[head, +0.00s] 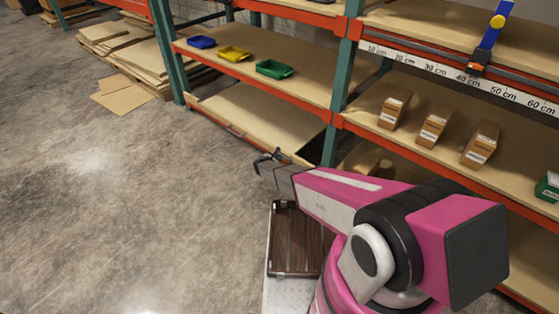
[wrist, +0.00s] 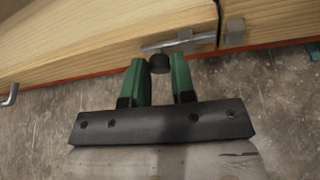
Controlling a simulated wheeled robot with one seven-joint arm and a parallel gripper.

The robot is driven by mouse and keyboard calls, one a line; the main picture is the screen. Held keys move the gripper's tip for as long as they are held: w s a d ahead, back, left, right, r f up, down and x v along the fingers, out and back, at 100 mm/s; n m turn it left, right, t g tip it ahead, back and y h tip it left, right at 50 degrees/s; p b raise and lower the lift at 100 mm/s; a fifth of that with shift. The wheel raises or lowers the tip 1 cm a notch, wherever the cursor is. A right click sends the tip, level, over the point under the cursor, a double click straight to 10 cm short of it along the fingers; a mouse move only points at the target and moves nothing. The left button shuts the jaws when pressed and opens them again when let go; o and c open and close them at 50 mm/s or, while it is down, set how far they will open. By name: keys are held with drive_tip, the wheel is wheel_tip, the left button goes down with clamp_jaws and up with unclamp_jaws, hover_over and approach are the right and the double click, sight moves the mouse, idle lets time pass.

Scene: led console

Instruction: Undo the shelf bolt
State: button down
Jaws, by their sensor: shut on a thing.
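The shelf bolt (wrist: 185,43) is a grey metal rod on the edge of a pale wooden board, with a dark round knob (wrist: 159,64) hanging below it. A grey catch block (wrist: 235,33) sits to its right, across a narrow seam in the wood. I cannot tell whether the rod's tip reaches into the catch. My gripper (wrist: 159,74) has its green fingers on either side of the knob and is shut on it. In the head view my gripper (head: 267,162) is at the lower shelf's front edge; the bolt is too small to make out there.
A metal hook (wrist: 10,95) hangs at the far left of the board. Above the lower shelf (head: 255,115) are blue (head: 202,42), yellow (head: 234,53) and green (head: 274,69) bins. A green upright (head: 340,95) stands right of my gripper. The concrete floor (head: 120,200) at left is clear.

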drive_tip(key=shift+w+a, duration=0.2)
drive_tip(key=c, duration=1)
unclamp_jaws()
drive_tip(key=shift+o, duration=0.2)
drive_tip(key=v, duration=1.1)
drive_tip(key=shift+d, duration=0.1)
